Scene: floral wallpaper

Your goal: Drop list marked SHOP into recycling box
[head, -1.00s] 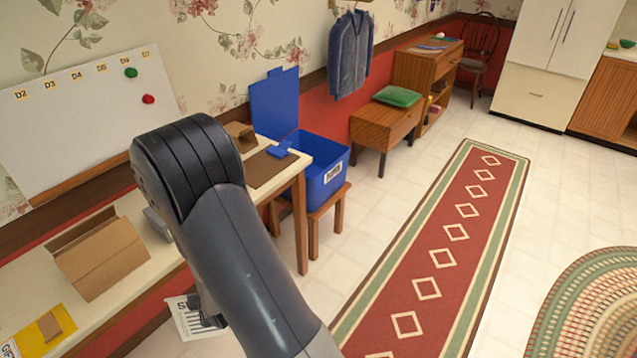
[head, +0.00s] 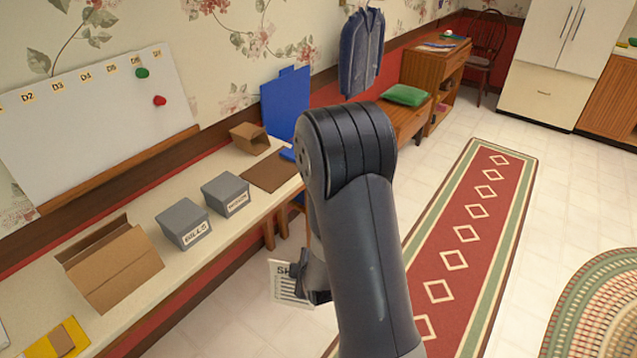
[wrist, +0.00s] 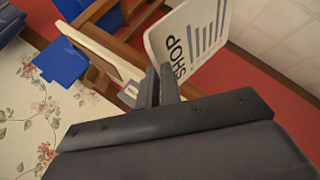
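The white list marked SHOP (head: 287,284) hangs in the air in front of the desk's right end, low in the head view. My gripper (head: 309,284) is shut on its edge. In the wrist view the list (wrist: 188,38) stands out beyond my two fingertips (wrist: 158,86), its text showing. The blue recycling box is nearly all hidden behind my arm in the head view; its raised blue lid (head: 286,105) shows. In the wrist view a blue part, seemingly of the box (wrist: 105,14), is beyond the list, apart from it.
The desk (head: 256,208) holds grey boxes marked BILLS (head: 184,224) and another grey box (head: 226,194), a cardboard box (head: 112,268) and a small brown bin (head: 250,138). A bench with a green cushion (head: 405,95) stands farther back. The floor by the runner (head: 467,235) is clear.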

